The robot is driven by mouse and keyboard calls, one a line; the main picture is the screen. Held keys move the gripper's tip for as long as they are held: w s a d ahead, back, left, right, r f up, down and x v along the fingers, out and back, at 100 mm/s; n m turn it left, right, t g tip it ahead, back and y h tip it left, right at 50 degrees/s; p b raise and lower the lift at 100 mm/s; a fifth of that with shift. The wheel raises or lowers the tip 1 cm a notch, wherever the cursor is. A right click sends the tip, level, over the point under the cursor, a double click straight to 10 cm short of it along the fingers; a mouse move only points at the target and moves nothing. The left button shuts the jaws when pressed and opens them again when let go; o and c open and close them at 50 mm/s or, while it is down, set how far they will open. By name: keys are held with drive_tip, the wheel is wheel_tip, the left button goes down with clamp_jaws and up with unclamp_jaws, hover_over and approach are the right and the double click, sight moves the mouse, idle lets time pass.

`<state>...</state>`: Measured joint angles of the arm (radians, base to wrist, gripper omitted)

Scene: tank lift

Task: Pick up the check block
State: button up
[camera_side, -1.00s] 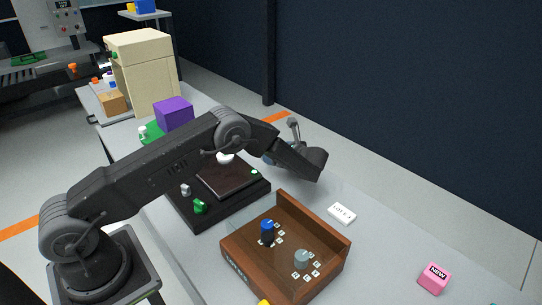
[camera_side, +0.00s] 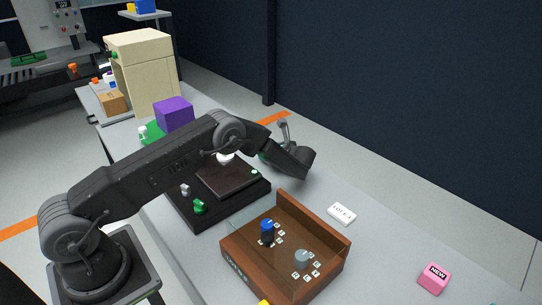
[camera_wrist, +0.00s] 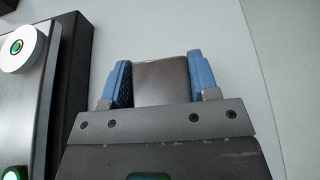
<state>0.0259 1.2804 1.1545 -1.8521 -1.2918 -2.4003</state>
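A plain grey-brown metallic block (camera_wrist: 162,82) sits between the two blue fingers of my gripper (camera_wrist: 161,75) in the wrist view. It fills the gap, with no clear space at either finger. No label shows on the face in view, so I cannot confirm by marking that it is the check block. In the side view my gripper (camera_side: 269,156) is beyond the black panel, low near the pale table, partly hidden by my wrist. The block cannot be made out there, and I cannot tell whether it touches the table.
The black panel (camera_side: 248,194) with a white knob (camera_wrist: 17,48) lies left of the gripper in the wrist view. A wooden tray (camera_side: 312,228), white label block (camera_side: 341,214), pink block (camera_side: 434,278) and purple cube (camera_side: 174,114) are nearby. The table right of the gripper is clear.

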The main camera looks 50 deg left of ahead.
drive_tip(key=c, duration=0.6)
drive_tip(key=shift+r, duration=0.1)
